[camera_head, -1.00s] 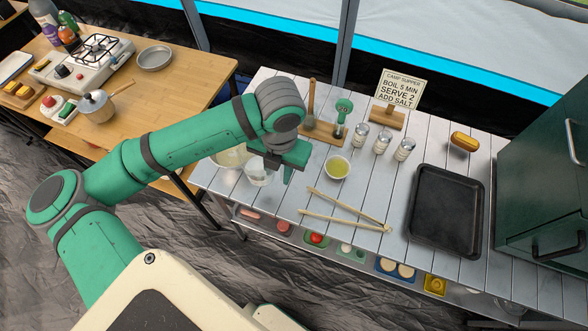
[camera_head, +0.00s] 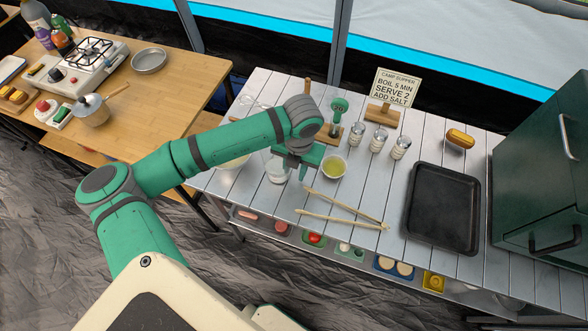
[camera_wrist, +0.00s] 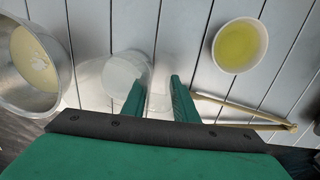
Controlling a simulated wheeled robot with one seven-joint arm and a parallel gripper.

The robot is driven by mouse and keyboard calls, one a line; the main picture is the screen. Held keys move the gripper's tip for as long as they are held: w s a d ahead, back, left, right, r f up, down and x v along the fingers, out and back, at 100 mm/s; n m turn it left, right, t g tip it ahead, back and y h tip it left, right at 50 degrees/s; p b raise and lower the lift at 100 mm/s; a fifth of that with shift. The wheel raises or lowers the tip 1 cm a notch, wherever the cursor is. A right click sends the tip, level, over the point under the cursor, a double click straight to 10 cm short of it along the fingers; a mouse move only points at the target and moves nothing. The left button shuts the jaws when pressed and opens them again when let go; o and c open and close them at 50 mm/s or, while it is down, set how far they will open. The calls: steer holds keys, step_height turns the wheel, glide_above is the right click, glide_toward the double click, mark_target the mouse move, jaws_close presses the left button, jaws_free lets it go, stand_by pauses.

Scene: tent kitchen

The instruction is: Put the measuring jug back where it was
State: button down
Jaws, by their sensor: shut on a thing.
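The measuring jug (camera_head: 277,169) is a clear vessel, just left of my gripper (camera_head: 302,172) in the head view. In the wrist view the jug (camera_wrist: 122,72) shows faintly, its clear side reaching between the two green fingers (camera_wrist: 157,92). My gripper is shut on it. I cannot tell whether its base touches the slatted table (camera_head: 240,185). My gripper and forearm hide part of the table behind it.
A white bowl of yellow-green liquid (camera_head: 334,167) stands close right of the gripper. A metal bowl (camera_wrist: 28,70) is on the left. Wooden tongs (camera_head: 345,205) lie in front, several shakers (camera_head: 377,141) behind, a black tray (camera_head: 443,210) at right.

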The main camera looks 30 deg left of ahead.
steer(key=shift+f, duration=0.15)
steer(key=c, duration=1.4)
jaws_free()
steer(key=r, duration=1.2)
steer(key=shift+d+r, duration=0.1)
steer(key=shift+d, duration=0.25)
